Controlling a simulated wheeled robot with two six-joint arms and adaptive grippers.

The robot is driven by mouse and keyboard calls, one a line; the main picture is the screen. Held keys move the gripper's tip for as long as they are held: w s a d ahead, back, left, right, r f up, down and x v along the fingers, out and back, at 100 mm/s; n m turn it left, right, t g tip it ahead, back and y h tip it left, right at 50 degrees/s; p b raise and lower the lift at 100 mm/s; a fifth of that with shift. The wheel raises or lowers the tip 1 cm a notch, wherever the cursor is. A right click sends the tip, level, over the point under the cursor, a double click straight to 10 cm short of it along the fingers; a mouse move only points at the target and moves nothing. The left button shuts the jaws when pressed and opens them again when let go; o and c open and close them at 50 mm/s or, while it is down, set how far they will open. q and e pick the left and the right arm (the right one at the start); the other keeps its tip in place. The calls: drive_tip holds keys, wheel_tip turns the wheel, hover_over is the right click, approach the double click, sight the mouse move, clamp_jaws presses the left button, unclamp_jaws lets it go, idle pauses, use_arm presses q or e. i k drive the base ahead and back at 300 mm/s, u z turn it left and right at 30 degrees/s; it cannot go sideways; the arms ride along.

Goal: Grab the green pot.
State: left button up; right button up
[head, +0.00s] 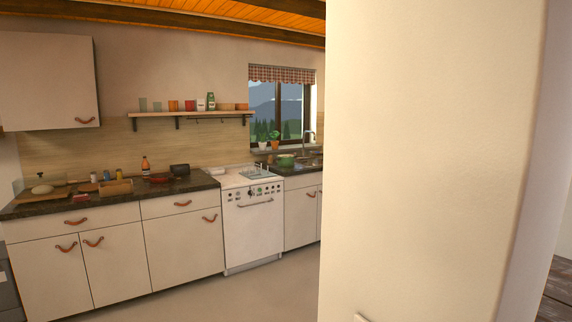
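A green pot (286,160) stands on the dark counter between the white stove and the sink, below the window. It is small and far off in the head view. Neither of my grippers shows in this view.
A large pale wall or cabinet side (430,160) fills the right half close by. The white stove (252,222) stands left of the pot. A dark counter (110,195) at left holds several items. Open floor (270,290) lies in front of the cabinets.

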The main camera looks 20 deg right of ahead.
sight(285, 160)
drive_tip(key=u, duration=0.5)
drive_tip(key=k, duration=0.55)
drive_tip(key=u, duration=0.55)
drive_tip(key=i, duration=1)
drive_tip(key=z, duration=0.5)
drive_tip(key=i, duration=1.2)
drive_tip(key=z, duration=1.3)
drive_tip(key=i, duration=0.75)
drive_tip(key=z, duration=0.95)
drive_tip(key=i, duration=3.35)
drive_tip(key=u, duration=0.8)
drive_tip(key=i, duration=2.55)
drive_tip(key=u, duration=0.45)
